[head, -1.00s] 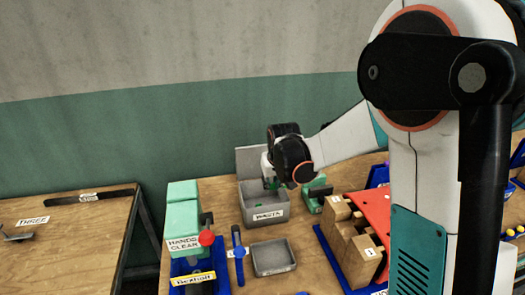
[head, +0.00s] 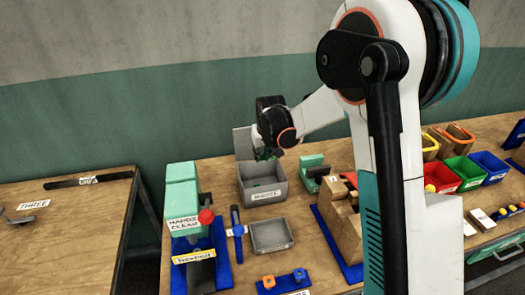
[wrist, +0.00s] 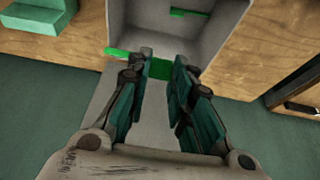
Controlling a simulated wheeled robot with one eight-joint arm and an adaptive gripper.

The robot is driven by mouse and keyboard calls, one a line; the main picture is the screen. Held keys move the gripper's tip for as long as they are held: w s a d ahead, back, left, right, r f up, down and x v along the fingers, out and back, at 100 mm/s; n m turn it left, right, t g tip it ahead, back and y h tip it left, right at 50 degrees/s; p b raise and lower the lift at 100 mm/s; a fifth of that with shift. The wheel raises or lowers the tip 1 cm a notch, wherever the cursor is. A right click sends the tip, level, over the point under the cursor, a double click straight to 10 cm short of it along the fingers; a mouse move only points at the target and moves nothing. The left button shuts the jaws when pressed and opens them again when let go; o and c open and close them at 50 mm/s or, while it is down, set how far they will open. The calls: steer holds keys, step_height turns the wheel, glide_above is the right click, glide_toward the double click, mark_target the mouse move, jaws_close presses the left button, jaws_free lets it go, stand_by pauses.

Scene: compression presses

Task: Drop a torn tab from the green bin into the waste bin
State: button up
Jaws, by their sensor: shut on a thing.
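My gripper (head: 266,155) is above the back part of the grey waste bin (head: 264,192), near its raised back panel. In the wrist view my gripper (wrist: 161,66) is shut on a green torn tab (wrist: 160,69), which lies across between the fingers. The waste bin also shows in the wrist view (wrist: 225,22), open, just beyond the fingertips. Another green piece (wrist: 190,12) lies inside it. A green strip (wrist: 125,52) sticks out left of the fingers; I cannot tell whether it is part of the held tab. The green bin (head: 468,181) stands at the right; its contents are unclear.
A small mint-green press (head: 314,170) is right of the waste bin, and a grey tray (head: 271,236) is in front. A larger mint-green press (head: 182,190) stands left. Wooden blocks are right of the tray.

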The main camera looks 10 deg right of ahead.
steer(key=shift+f, duration=0.3)
steer(key=o, duration=0.7)
steer(key=shift+r, duration=0.2)
steer(key=v, duration=1.1)
steer(key=shift+s+r, duration=0.25)
steer(key=shift+r, duration=0.05)
steer(key=shift+s, duration=0.1)
